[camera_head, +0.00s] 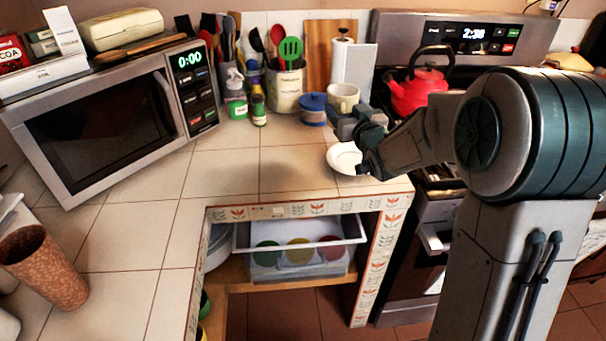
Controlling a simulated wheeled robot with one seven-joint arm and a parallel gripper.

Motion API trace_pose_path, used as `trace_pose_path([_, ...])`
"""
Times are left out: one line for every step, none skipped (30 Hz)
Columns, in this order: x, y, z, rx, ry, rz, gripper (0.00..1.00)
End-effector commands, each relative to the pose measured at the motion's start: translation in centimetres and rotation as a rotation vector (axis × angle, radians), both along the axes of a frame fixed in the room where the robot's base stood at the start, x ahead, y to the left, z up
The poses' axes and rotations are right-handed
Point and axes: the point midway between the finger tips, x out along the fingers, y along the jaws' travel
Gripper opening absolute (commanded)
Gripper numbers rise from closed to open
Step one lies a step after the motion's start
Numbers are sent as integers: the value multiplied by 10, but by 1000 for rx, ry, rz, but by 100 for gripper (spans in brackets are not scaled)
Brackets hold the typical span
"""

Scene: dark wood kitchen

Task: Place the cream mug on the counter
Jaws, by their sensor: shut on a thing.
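The cream mug (343,95) is upright near the back right of the counter in the head view, in front of the paper towel roll. My gripper (352,120) reaches in from the right and is shut on the mug. The gripper hides the mug's lower part, so I cannot tell whether its base touches the tiles. The tiled counter (222,172) stretches to the left and front of the gripper.
A white dish (341,157) sits below my gripper near the counter edge. A red kettle (419,88) is right, a microwave (115,115) left. The middle counter is clear.

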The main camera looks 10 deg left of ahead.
Motion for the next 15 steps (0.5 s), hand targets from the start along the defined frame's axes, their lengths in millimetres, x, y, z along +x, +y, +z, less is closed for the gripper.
trace_pose_path([-4,10,-11,1,-9,26,36])
trace_pose_path([-6,15,-11,1,-9,41,36])
trace_pose_path([-9,22,-12,1,-8,60,36])
trace_pose_path([-12,27,-12,1,-9,74,36])
trace_pose_path([-14,33,-13,0,-10,87,36])
trace_pose_path([-18,40,-14,1,-9,105,36])
trace_pose_path([-21,44,-14,1,-9,116,36])
trace_pose_path([-24,49,-15,1,-8,128,36])
trace_pose_path([-28,54,-15,2,-9,141,36])
trace_pose_path([-31,58,-16,1,-8,151,36])
trace_pose_path([-34,62,-16,2,-9,160,36])
trace_pose_path([-37,66,-16,1,-8,170,36])
trace_pose_path([-40,69,-16,1,-8,177,36])
trace_pose_path([-42,72,-16,1,-8,182,36])
trace_pose_path([-45,75,-16,1,-6,189,36])
